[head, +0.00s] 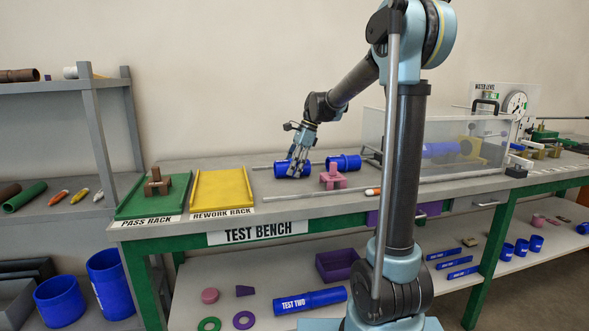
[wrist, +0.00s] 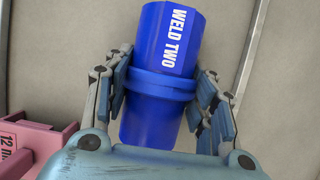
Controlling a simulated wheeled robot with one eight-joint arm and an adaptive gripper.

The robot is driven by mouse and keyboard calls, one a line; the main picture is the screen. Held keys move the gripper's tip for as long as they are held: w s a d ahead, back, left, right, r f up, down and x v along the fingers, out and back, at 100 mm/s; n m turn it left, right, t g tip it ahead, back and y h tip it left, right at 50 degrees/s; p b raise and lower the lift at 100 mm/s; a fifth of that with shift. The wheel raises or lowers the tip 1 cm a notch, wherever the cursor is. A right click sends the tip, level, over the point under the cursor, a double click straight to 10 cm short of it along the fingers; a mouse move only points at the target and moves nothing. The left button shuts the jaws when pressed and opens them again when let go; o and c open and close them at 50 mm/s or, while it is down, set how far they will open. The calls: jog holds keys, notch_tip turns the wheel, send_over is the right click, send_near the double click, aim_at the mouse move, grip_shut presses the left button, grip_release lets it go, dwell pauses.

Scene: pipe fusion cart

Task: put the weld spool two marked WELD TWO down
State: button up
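The blue weld spool two (wrist: 160,85), with WELD TWO in white letters and a raised collar round its middle, fills the centre of the wrist view. My gripper (wrist: 160,98) has its fingers on both sides of the spool at the collar and appears shut on it. In the head view my gripper (head: 297,167) points down over the test bench (head: 240,164), with the spool (head: 283,170) between its fingers. The spool lies on its side at or just above the bench top; I cannot tell if it touches.
Another blue spool (head: 344,162) lies to the right. A pink block stand (head: 333,178) is in front, and it shows at the left in the wrist view (wrist: 35,150). The yellow rework rack (head: 222,190) and green pass rack (head: 153,208) are left. A clear guard (head: 400,150) stands right.

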jog(key=o, duration=0.4)
jog(key=v, duration=1.2)
jog(key=shift+r, duration=0.1)
